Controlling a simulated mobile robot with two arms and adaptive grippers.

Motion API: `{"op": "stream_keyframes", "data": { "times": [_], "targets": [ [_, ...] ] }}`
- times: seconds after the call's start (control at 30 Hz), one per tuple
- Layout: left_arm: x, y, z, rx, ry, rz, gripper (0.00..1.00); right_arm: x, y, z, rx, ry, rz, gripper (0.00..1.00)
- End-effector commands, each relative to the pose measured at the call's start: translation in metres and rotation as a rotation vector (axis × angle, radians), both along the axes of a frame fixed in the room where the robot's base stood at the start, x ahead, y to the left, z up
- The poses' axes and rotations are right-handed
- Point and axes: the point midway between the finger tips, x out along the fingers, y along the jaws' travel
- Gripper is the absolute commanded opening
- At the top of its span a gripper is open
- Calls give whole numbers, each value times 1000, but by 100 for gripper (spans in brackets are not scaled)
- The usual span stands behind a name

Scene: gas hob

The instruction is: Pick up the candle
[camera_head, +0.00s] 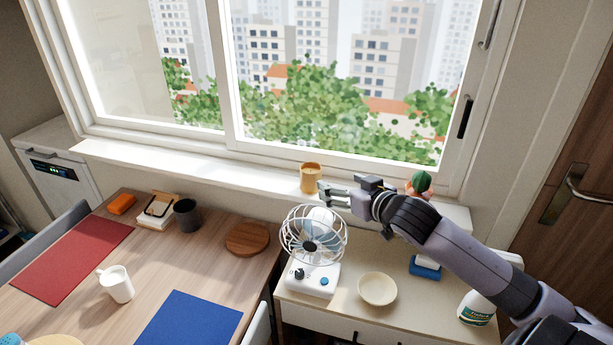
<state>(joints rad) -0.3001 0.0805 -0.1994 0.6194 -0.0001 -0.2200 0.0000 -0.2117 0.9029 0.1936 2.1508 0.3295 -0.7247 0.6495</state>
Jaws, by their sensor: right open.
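The candle (311,178) is a short yellow-orange cylinder standing upright on the white window sill. My right gripper (322,192) reaches in from the right at about sill height. Its fingers point left and are open, with the tips just beside or in front of the candle's lower right side. I cannot tell whether they touch it. The candle's lower right edge is close to the fingers in the picture. My left gripper is not in view.
A white fan (312,250) stands on the cabinet just below the gripper. A cream bowl (377,289), a blue sponge-like item (425,268) and a spray bottle (477,305) are also there. A small potted cactus (420,182) sits behind my arm. The sill left of the candle is clear.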

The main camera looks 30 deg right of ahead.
Motion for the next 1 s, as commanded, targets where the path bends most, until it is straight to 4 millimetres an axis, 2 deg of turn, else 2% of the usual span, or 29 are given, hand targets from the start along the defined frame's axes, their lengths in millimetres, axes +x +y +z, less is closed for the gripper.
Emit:
{"op": "stream_keyframes", "data": {
  "times": [0.23, 0.6, 0.87, 1.0],
  "targets": [
    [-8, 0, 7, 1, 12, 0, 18, 37, -3, -8, 0, -3, -1, 73],
    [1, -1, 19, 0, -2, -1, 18, 92, -8, -26, 1, -1, -3, 73],
    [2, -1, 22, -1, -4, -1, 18, 107, -8, -31, -2, -1, 1, 73],
    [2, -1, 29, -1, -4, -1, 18, 120, -8, -31, 1, -2, 0, 73]
  ]
}}
